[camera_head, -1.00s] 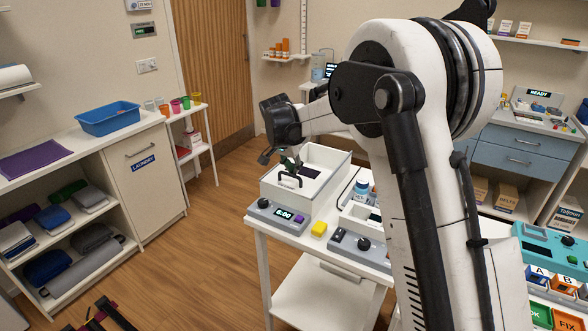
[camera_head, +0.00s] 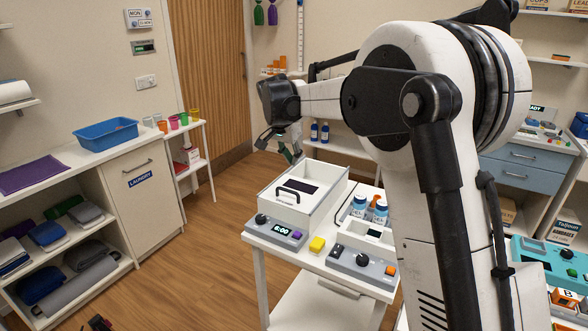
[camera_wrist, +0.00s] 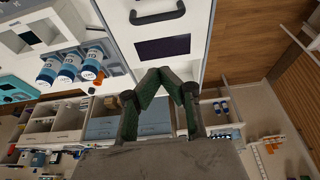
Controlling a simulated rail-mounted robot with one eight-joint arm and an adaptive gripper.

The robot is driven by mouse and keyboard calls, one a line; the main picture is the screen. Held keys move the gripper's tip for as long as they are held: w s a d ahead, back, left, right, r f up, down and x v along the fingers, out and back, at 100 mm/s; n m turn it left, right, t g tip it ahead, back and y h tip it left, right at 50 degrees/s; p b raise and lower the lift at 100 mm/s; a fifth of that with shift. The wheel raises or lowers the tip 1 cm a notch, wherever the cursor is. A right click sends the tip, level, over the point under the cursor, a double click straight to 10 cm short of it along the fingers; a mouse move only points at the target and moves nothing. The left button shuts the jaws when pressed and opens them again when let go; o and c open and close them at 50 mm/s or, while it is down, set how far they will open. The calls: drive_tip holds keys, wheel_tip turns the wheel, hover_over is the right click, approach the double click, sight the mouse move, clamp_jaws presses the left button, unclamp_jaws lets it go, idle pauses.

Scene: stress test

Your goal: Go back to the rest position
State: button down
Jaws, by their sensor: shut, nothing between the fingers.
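My gripper (camera_head: 289,153) has green-grey fingers and hangs at the end of my white and black arm. It is above the far left edge of a white box (camera_head: 312,213) and apart from it. In the wrist view the fingertips of my gripper (camera_wrist: 162,73) come together with nothing between them. The box's dark handle (camera_head: 288,192) is free of my fingers; the handle also shows in the wrist view (camera_wrist: 157,17), beyond the fingertips. No rest position is marked in the views.
A laundry cabinet (camera_head: 147,196) stands at left, blue drawers (camera_head: 521,161) at right. Open floor (camera_head: 190,265) lies left of the cart.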

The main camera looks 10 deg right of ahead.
drive_tip(key=s+d+r+n+t+y, duration=0.1)
drive_tip(key=s+d+r+n, duration=0.2)
drive_tip(key=s, duration=0.8)
drive_tip(key=s+d+r+n+t, duration=0.1)
drive_tip(key=s+d+r, duration=0.35)
drive_tip(key=s, duration=0.55)
drive_tip(key=s+d+f+n+t, duration=0.1)
drive_tip(key=s+f, duration=0.3)
drive_tip(key=s, duration=0.8)
drive_tip(key=s+d+f+n+y, duration=0.1)
drive_tip(key=s+f, duration=0.3)
drive_tip(key=s, duration=0.8)
drive_tip(key=shift+s+f+n+t+b, duration=0.3)
drive_tip(key=shift+f+n+t, duration=0.1)
drive_tip(key=shift+n, duration=0.4)
